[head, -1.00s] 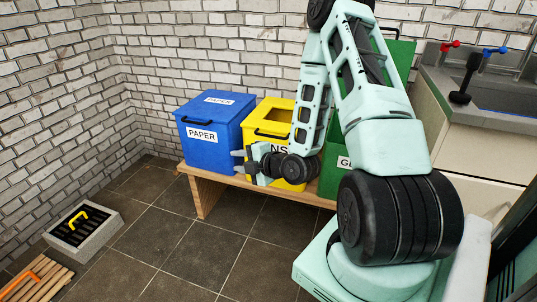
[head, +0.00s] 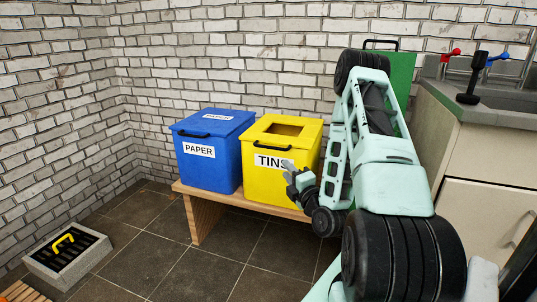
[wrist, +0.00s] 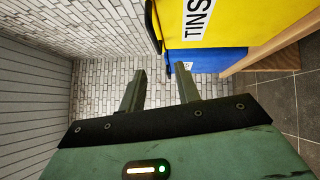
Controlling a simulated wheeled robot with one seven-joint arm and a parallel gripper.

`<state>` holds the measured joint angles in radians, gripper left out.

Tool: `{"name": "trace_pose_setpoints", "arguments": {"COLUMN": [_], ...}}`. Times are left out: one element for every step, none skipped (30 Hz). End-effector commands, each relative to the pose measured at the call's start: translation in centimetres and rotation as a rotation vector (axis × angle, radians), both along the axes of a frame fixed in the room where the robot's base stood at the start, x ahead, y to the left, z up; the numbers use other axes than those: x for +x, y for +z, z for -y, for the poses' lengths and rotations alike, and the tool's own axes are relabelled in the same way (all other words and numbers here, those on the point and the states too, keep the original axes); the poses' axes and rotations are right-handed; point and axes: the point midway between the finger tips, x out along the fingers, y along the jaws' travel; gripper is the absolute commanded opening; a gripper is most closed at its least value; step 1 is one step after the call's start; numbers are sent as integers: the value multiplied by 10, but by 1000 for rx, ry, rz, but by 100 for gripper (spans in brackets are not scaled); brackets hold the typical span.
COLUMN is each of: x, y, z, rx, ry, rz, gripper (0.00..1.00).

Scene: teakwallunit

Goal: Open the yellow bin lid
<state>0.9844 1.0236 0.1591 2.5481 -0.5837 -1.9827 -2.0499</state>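The yellow bin (head: 268,184), labelled TINS, stands on a wooden bench. Its yellow lid (head: 256,126) lies closed, with a rectangular opening in the top and a black handle (head: 266,144) at its front edge. My gripper (head: 291,178) is just in front of the bin's right part, below the handle, partly covering the label's right end. In the wrist view my gripper (wrist: 160,80) has its two fingers apart with nothing between them. There the yellow bin (wrist: 225,22) appears sideways at the upper right, clear of the fingers.
A closed blue PAPER bin (head: 208,168) stands left of the yellow one on the bench (head: 205,204). A raised green lid (head: 402,82) shows behind my arm. A sink counter (head: 462,122) is at right. A grey crate (head: 68,256) stands on the floor at left.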

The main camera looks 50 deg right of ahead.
Motion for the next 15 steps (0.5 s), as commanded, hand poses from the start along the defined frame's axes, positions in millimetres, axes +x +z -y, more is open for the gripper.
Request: {"name": "trace_pose_setpoints", "arguments": {"x": [4,5,7,9,10,12,14,16,18,20,21,24,28,35,43], "y": [-1,-2,-2,-2,-1,-1,0,1,2,4,5,8,10,11,13], "z": [-1,0,1,2,2,3,4,5,6,6,7,7,11,14,18], "rx": [-5,-4,-4,-4,-3,-4,-6,-4,-6,-7,-7,-9,-9,-7,-8], "ry": [6,6,7,7,6,6,5,5,4,5,2,2,-1,-3,-3], "rz": [-3,-5,-6,-6,-7,-6,-4,-1,1,5,10,16,19,19,20], "gripper": [33,33,33,33,33,33,33,33,33,33,33,33,33,33,33]}}
